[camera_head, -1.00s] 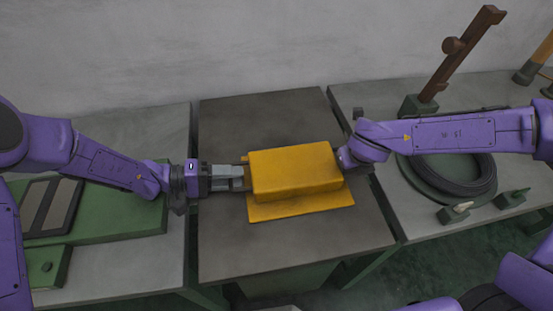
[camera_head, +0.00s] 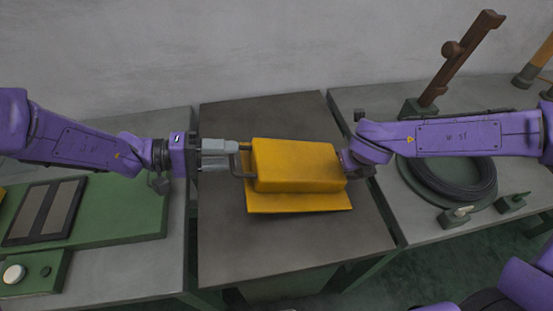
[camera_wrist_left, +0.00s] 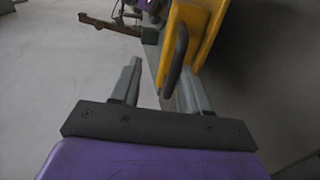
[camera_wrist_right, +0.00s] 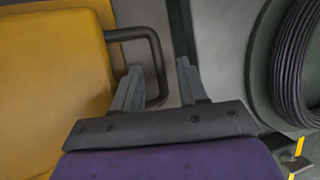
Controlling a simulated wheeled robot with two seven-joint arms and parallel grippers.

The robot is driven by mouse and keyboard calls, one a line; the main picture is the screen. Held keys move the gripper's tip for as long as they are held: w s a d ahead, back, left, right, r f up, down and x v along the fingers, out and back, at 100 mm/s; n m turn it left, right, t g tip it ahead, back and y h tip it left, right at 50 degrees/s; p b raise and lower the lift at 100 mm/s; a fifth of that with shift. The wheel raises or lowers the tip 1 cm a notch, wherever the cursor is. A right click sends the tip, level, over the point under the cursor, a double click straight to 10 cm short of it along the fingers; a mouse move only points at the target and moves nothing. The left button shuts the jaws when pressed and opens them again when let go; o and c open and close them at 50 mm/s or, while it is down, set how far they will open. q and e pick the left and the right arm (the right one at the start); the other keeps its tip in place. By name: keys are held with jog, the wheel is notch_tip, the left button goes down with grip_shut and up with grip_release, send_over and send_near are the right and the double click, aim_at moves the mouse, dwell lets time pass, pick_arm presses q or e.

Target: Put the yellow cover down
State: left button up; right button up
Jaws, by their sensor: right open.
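The yellow cover (camera_head: 297,165), a box shape on a flat flange, is over the middle table, with a dark handle at each end. I cannot tell whether the whole flange touches the tabletop. My left gripper (camera_head: 232,156) is open beside the cover's left handle (camera_head: 240,170). In the left wrist view the handle (camera_wrist_left: 176,55) shows close to the right finger of the spread left gripper (camera_wrist_left: 160,75). My right gripper (camera_wrist_right: 160,78) is open at the cover's right handle (camera_wrist_right: 155,50), which passes behind its left finger. My right wrist hides these fingertips in the head view.
The middle table (camera_head: 240,240) is bare around the cover. A green plate with a dark framed panel (camera_head: 45,212) lies on the left table. On the right table are a coil of black cable (camera_head: 465,178), a brown post (camera_head: 460,60) and small green blocks (camera_head: 455,216).

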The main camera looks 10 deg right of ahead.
jog(key=v, duration=0.7)
jog(key=shift+s+f, duration=0.1)
jog(key=shift+d+r+p, duration=0.1)
jog(key=shift+r+p, duration=1.15)
pick_arm(q)
jog(key=f+v, duration=0.1)
jog(key=v, duration=0.5)
pick_arm(e)
jog(key=shift+r, duration=0.2)
pick_arm(q)
jog(key=shift+f, duration=0.1)
